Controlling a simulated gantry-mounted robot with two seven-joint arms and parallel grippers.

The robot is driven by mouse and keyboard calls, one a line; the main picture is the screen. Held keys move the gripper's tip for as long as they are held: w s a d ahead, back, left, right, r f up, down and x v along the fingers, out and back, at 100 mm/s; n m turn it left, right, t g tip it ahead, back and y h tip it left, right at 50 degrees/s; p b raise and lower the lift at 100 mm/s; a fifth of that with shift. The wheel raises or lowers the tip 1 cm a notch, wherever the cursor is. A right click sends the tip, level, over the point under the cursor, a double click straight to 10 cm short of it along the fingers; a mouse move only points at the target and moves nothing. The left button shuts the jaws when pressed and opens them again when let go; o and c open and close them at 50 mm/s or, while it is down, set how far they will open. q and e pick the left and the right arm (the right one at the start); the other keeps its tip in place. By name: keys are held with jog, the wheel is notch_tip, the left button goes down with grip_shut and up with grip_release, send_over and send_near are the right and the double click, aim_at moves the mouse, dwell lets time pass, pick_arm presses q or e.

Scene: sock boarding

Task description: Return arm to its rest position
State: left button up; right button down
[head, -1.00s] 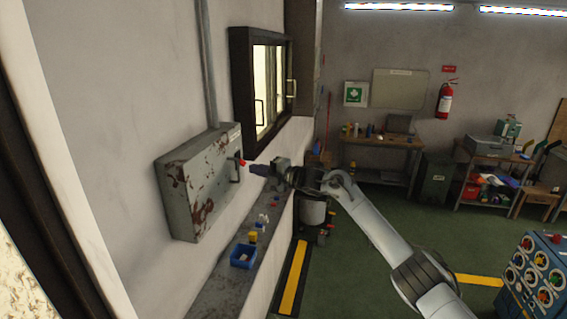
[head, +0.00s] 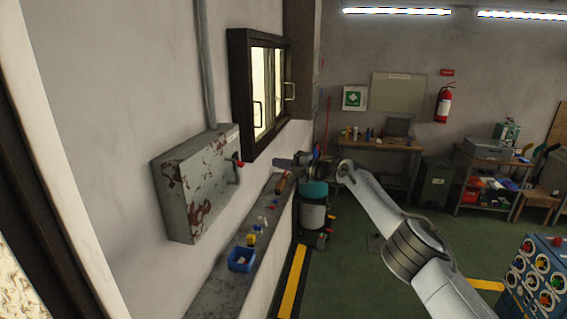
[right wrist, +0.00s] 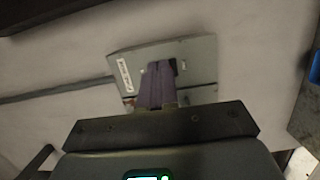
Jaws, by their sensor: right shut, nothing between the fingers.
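My right arm (head: 385,210) reaches in from the lower right in the head view. Its gripper (head: 278,162) is shut and empty, pointing left toward the wall above the ledge. It is apart from the rusty grey wall box (head: 180,200), with a clear gap to the red-knobbed handle (head: 238,168) on the box's right side. In the right wrist view the purplish fingers (right wrist: 157,86) are together, and a grey box (right wrist: 198,55) with a white label lies behind them, partly hidden. My left gripper is not in view.
A ledge (head: 222,290) along the wall holds a blue bin (head: 241,259) and several small items. A dark-framed window (head: 262,95) is above it. A blue cabinet (head: 533,280) is at lower right. Green floor between is open.

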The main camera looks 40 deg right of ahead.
jog(key=shift+s+d+r, duration=0.15)
jog(key=shift+d, duration=0.3)
